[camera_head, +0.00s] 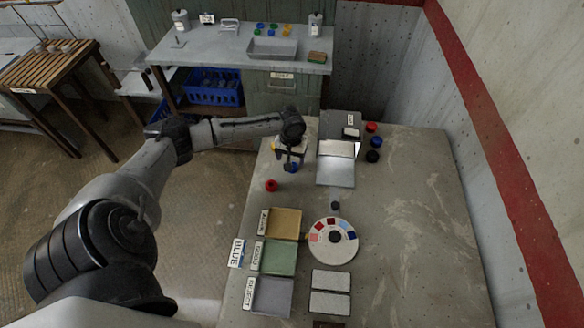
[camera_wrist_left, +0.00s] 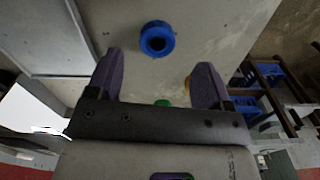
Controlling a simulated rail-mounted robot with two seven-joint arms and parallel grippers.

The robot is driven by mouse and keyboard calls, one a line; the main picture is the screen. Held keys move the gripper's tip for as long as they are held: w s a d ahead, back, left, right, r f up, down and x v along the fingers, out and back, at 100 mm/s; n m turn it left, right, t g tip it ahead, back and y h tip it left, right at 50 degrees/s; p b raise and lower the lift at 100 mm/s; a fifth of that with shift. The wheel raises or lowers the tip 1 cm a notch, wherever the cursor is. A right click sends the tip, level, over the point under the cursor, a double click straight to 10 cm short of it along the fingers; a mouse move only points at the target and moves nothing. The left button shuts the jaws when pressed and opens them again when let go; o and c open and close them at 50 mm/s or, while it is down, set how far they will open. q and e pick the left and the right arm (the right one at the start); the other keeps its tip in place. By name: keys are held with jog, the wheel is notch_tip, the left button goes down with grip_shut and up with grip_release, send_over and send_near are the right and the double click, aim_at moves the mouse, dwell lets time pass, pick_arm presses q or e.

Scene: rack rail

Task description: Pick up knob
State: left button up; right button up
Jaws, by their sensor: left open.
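A blue knob (camera_wrist_left: 157,38), round with a hollow centre, stands on the worktable just beyond my left fingertips in the left wrist view. In the head view this blue knob (camera_head: 293,168) shows just below my left gripper (camera_head: 289,160). The left gripper is open, and in the wrist view its two purple fingers (camera_wrist_left: 160,60) are spread with nothing between them. A green knob (camera_wrist_left: 163,103) and a yellow one (camera_wrist_left: 187,85) are partly hidden by the gripper. A red knob (camera_head: 271,185) stands nearby. My right gripper is not in view.
Red, blue and black knobs stand right of a metal box (camera_head: 336,172). A small dark knob (camera_head: 335,205) is near a colour wheel (camera_head: 347,222). Labelled tan (camera_head: 284,223), green (camera_head: 279,258) and grey trays line the left edge. The table's right side is clear.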

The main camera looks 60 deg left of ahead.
pick_arm(q)
notch_tip(320, 180, down, 4)
jog(key=shift+w+d+f+b, duration=0.1)
jog(key=shift+w+d+b, duration=0.05)
jog(key=shift+b, duration=0.15)
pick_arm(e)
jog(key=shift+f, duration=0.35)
pick_arm(q)
jog(key=shift+f, duration=0.45)
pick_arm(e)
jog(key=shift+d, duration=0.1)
pick_arm(q)
jog(key=shift+c, duration=0.2)
jog(key=c, duration=1)
jog(key=shift+r, duration=0.15)
notch_tip(320, 180, up, 4)
jog(key=shift+p, duration=0.35)
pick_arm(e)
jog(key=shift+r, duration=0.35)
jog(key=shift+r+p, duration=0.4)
pick_arm(q)
jog(key=w+d+r, duration=0.4)
jog(key=d+r, duration=0.2)
jog(key=d, duration=0.5)
jog(key=shift+r, duration=0.4)
